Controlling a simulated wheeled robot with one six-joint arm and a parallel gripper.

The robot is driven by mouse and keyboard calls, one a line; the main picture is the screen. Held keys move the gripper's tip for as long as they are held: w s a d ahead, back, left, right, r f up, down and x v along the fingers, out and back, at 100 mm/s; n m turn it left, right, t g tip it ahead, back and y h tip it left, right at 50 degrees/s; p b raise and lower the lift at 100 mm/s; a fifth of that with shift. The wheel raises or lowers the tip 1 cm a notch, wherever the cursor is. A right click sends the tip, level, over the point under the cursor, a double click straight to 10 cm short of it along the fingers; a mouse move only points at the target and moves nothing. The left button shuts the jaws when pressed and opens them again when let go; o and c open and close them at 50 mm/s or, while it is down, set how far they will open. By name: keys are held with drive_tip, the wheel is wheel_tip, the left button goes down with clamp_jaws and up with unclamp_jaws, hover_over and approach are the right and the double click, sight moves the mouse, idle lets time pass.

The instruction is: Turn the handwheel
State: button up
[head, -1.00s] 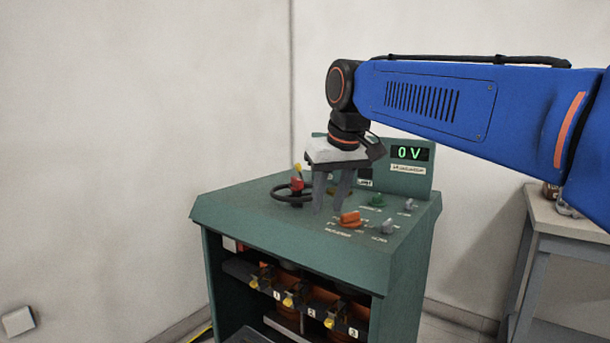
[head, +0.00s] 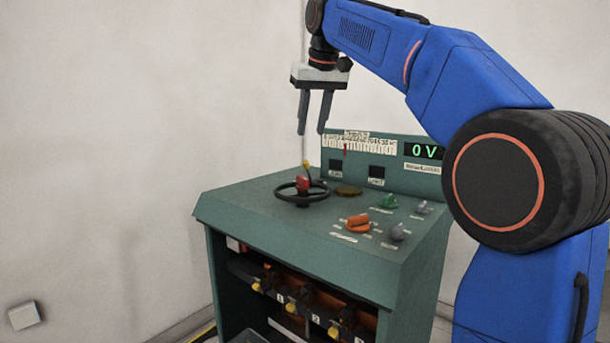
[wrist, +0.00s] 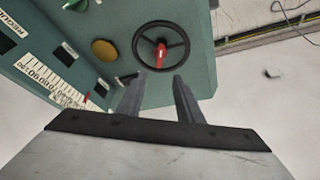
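The handwheel (head: 301,193) is a black ring with spokes and a red hub part, lying flat on the left of the green cabinet's top. It also shows whole in the wrist view (wrist: 160,47), with a red piece (wrist: 161,54) at its middle. My gripper (head: 312,133) hangs above and behind the wheel, fingers pointing down and apart. In the wrist view its two fingers (wrist: 159,78) stand apart with nothing between them, and their tips appear just short of the wheel's rim. The gripper touches nothing.
The green cabinet (head: 262,217) carries an orange knob (head: 358,223), a green knob (head: 389,201) and grey knobs. A back panel holds a scale (head: 356,143) and a display (head: 423,151) reading 0 V. A brass disc (head: 348,190) sits right of the wheel. White walls stand behind.

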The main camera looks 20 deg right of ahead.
sight(303, 177)
drive_tip(key=x, duration=1.6)
clamp_jaws()
